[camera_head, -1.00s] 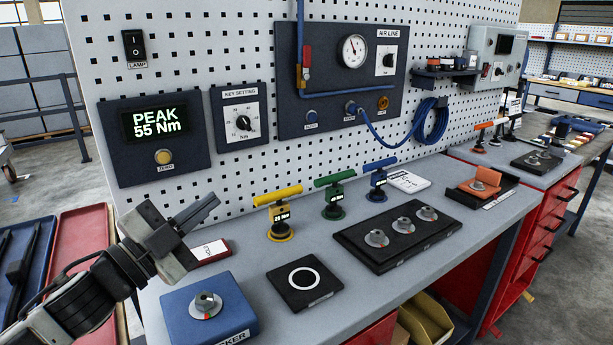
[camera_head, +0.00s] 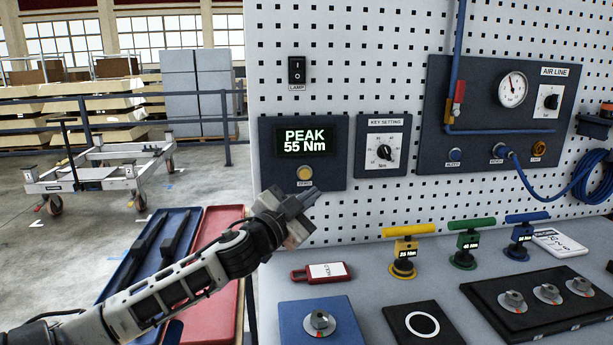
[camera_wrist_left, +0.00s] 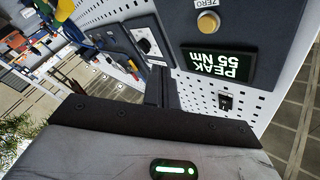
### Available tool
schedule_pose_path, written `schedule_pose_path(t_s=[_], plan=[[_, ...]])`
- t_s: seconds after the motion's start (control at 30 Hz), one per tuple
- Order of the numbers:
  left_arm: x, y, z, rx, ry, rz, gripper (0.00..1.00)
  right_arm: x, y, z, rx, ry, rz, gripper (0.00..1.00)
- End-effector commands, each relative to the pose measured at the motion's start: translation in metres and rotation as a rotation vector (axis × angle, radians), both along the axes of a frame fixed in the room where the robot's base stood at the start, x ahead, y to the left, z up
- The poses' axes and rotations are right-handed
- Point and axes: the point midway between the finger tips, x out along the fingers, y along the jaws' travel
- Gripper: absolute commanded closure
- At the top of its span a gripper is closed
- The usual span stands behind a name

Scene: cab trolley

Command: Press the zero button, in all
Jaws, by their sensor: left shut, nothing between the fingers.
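The zero button (camera_head: 304,173) is a round yellow button below the display (camera_head: 305,141), which reads "PEAK 55 Nm", on a dark panel fixed to the pegboard. In the left wrist view the button (camera_wrist_left: 208,22) and the display (camera_wrist_left: 218,65) show upside down at the upper right. My left gripper (camera_head: 312,196) is shut and empty. In the head view its tips appear just below and right of the button; I cannot tell the exact gap. In the wrist view its fingers (camera_wrist_left: 160,85) point toward the pegboard, left of the button. My right gripper is not in view.
A key setting dial (camera_head: 385,152) sits right of the panel, and a lamp switch (camera_head: 296,70) above it. Below are a red tag (camera_head: 321,272), a blue block (camera_head: 319,321) and coloured torque tools (camera_head: 404,252) on the bench. Red and blue trays (camera_head: 217,290) lie at the left.

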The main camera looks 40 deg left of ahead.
Motion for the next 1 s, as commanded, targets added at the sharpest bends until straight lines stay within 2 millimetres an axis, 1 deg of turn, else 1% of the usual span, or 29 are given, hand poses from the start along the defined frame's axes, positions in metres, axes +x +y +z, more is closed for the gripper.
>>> schedule_pose_path(t_s=[0.37,0.53,0.73,1.0], plan=[[0.032,0.041,-0.001,0.002,-0.001,0.005,1.0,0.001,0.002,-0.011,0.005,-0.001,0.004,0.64],[0.043,0.055,0.001,0.0,0.0,0.004,1.0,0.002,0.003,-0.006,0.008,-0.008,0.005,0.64],[0.05,0.063,0.0,0.0,0.0,0.001,1.0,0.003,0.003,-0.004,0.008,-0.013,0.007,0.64],[0.05,0.064,0.0,0.0,0.001,0.001,1.0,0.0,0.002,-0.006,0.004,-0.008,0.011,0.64]])
